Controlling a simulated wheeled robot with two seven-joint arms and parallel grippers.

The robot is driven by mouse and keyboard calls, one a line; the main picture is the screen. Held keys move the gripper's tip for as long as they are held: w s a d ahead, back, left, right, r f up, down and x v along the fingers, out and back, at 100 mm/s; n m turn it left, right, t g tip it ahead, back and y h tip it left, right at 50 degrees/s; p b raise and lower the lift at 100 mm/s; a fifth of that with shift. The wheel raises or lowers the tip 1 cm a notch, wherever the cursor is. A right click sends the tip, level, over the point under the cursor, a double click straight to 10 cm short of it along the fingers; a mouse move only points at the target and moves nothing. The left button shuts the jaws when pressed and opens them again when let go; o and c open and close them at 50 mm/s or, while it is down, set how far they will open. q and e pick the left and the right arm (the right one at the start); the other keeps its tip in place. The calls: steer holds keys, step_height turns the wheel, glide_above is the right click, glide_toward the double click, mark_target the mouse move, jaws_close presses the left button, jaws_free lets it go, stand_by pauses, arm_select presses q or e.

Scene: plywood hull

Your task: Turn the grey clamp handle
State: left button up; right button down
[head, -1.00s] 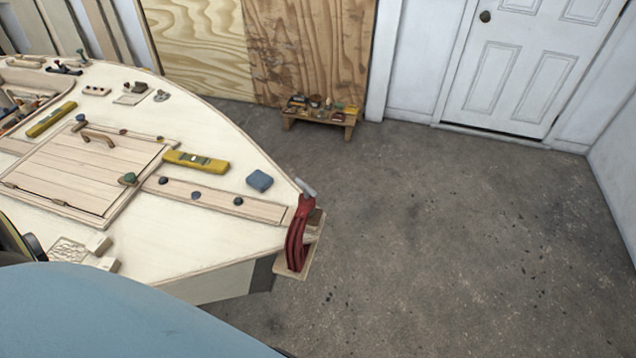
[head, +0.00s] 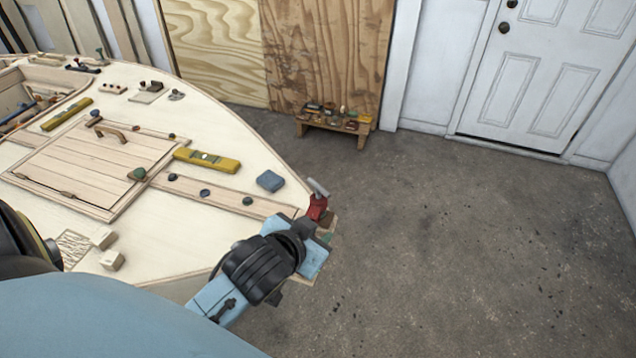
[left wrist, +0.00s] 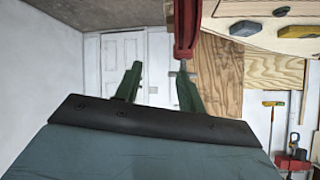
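The red clamp (head: 317,208) grips the pointed tip of the plywood hull (head: 205,235). Its grey handle (head: 318,187) sticks up above the tip, tilted. In the left wrist view the clamp (left wrist: 187,30) comes down from the top, with the grey handle (left wrist: 181,70) at its lower end, close to the right-hand finger. My left gripper (left wrist: 158,85) has its two green fingers apart with nothing seen held between them. In the head view my left wrist covers the clamp's lower part, and the fingers are mostly hidden. My right gripper is not in view.
A blue block (head: 270,181) and a yellow level (head: 207,160) lie on the deck near the tip. Dark knobs (head: 248,201) line the deck strip. A low wooden bench (head: 333,128) with small items stands by the wall. The floor to the right is clear.

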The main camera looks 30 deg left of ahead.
arm_select(q)
steer(key=w+d+r+m+t+h, duration=0.3)
steer(key=w+r+t, duration=0.2)
steer(key=r, duration=0.4)
steer(key=w+d+r+m+t+h, duration=0.35)
steer(key=w+r+t, duration=0.2)
steer(key=r, duration=0.35)
steer(key=s+d+r+m+g+h, duration=0.1)
steer(key=d+r+m+g+h, duration=0.2)
steer(key=d+m+g+h, duration=0.5)
steer(key=s+d+r+m+g+h, duration=0.2)
steer(key=d+m+g+h, duration=0.25)
steer(key=m+h, duration=0.4)
steer(key=m+g+y, duration=0.2)
steer(key=g+y, duration=0.7)
steer(key=y, duration=1.3)
glide_above(318, 185)
step_height(318, 185, down, 10)
step_height(318, 185, down, 13)
